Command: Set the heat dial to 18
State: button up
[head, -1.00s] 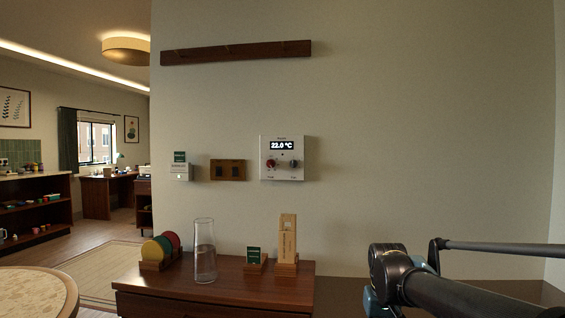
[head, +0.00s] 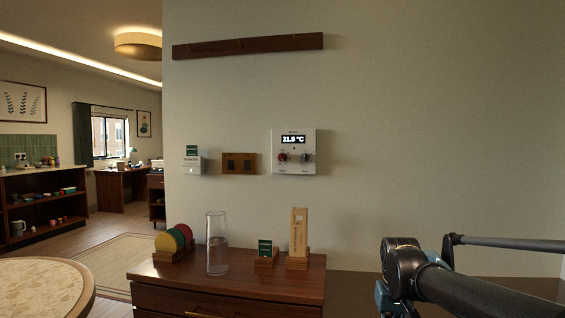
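The white thermostat panel (head: 294,165) is on the wall, a little right of the middle in the head view. Its dark display (head: 293,139) reads 21.5 °C. Below the display are a red dial (head: 283,156) on the left and a dark grey dial (head: 306,157) on the right. The small labels under the dials are too small to read. Part of my arm shows at the lower right, well apart from the panel. My gripper is outside the picture.
A wooden cabinet (head: 240,276) stands below the panel. On it are a glass carafe (head: 216,245), coloured discs in a rack (head: 174,243), a green card (head: 265,249) and a wooden stand (head: 298,233). A switch plate (head: 239,163) and a card holder (head: 192,166) are left of the panel. A round table (head: 45,285) is lower left.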

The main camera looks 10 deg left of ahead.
aim_at(281, 157)
jog(key=u, duration=3.05)
jog(key=k, duration=0.75)
jog(key=z, duration=0.95)
jog(key=i, duration=0.5)
jog(key=u, duration=0.05)
